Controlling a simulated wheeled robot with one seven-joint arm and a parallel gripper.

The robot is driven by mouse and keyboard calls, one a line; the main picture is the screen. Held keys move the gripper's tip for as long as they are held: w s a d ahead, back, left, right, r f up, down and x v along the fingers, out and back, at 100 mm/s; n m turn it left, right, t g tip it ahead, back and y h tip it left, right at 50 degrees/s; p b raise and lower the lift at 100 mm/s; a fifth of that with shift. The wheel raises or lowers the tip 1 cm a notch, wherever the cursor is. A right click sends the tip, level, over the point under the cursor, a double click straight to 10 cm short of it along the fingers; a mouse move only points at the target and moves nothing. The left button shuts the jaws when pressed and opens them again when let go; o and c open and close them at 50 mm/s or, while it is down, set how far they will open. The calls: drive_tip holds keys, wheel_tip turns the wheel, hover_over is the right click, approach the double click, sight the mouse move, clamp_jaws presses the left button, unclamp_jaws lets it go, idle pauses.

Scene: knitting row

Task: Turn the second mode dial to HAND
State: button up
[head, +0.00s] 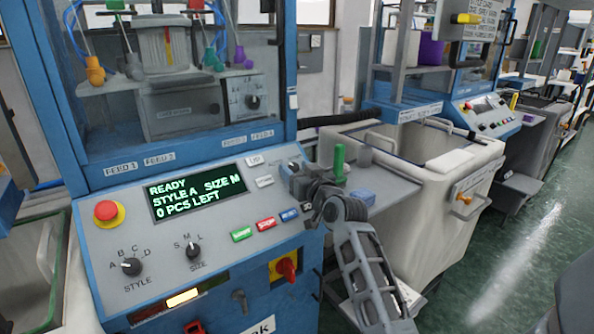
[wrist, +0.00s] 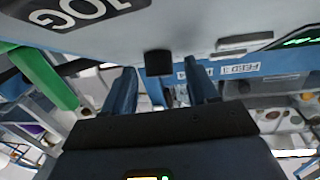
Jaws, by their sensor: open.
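My gripper (head: 306,185) is at the right edge of the near machine's panel, seen partly from behind in the head view. In the wrist view my gripper (wrist: 160,92) is open, its two dark blue fingers apart. A small black block, perhaps a dial knob (wrist: 159,62), shows between and just beyond the fingertips; I cannot tell whether they touch it. A dark dial (head: 293,165) shows beside my gripper, partly hidden. Its setting and any HAND mark are not readable. A black label reading JOG (wrist: 80,10) is upside down in the wrist view.
The near panel has a STYLE dial (head: 131,266), a SIZE dial (head: 194,251), a red stop button (head: 109,213), a lit display (head: 198,198) and a red switch (head: 286,268). A green cone (head: 339,162) stands close behind my gripper. A white bin (head: 440,200) is to the right.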

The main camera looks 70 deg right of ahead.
drive_tip(key=shift+c, duration=0.4)
drive_tip(key=c, duration=1)
